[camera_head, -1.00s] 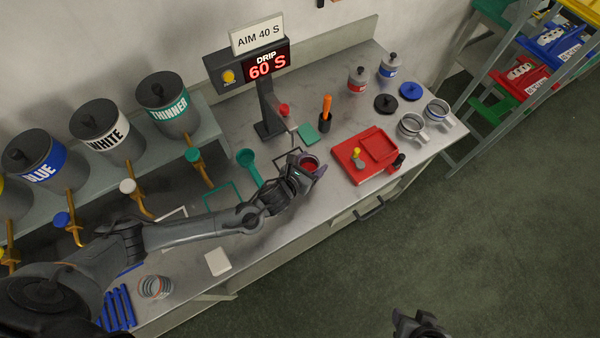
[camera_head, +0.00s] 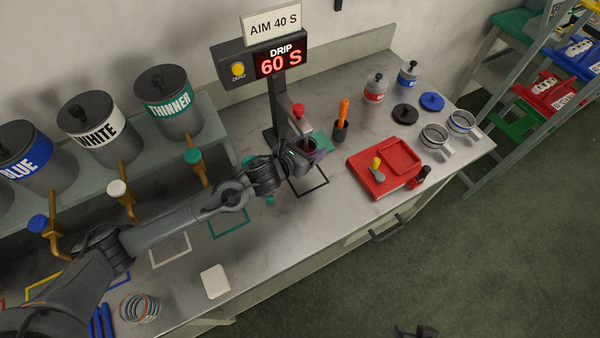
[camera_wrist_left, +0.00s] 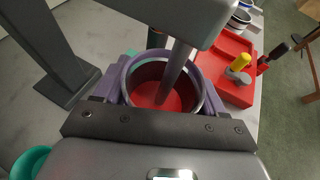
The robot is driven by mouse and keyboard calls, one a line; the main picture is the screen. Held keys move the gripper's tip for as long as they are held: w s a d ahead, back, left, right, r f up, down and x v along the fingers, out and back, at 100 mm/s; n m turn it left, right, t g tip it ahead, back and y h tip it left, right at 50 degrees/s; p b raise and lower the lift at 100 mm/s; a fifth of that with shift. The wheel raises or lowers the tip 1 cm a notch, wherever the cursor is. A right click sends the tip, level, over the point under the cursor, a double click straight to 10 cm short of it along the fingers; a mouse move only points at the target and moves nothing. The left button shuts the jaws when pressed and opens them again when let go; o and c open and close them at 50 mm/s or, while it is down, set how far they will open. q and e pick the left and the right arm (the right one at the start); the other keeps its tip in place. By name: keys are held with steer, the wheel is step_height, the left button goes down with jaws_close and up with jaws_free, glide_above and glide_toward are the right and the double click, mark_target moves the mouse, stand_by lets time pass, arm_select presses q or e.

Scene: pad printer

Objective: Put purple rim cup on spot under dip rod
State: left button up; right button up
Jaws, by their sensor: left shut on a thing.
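The cup (camera_head: 311,147), red inside with purple around its rim, is held in my left gripper (camera_head: 304,150) beside the drip stand. In the left wrist view the cup (camera_wrist_left: 160,88) sits between the gripper's sides, mouth up. A grey dip rod (camera_wrist_left: 176,72) hangs from the stand's arm and overlaps the cup's mouth; its tip appears inside the cup. The stand (camera_head: 281,105) has a red knob at its arm's end. The spot directly under the rod is hidden by the cup and gripper. My right gripper (camera_head: 416,332) is barely in view at the bottom edge.
A black square outline (camera_head: 310,193) lies on the bench in front of the gripper. A teal pad (camera_head: 322,141) and orange-handled tool (camera_head: 342,117) are close behind and to the right. A red tray (camera_head: 368,182) stands further right. The bench front is mostly clear.

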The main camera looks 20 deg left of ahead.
arm_select(q)
steer(key=shift+s+d+f+b, duration=0.1)
steer(key=shift+f+b, duration=0.2)
steer(key=shift+f, duration=1.55)
steer(key=shift+d+f+b, duration=0.1)
steer(key=shift+f+b, duration=0.2)
steer(key=shift+f, duration=1.55)
steer(key=shift+a, duration=0.1)
steer(key=shift+f, duration=0.15)
steer(key=o, duration=1.2)
steer(key=shift+o, duration=0.2)
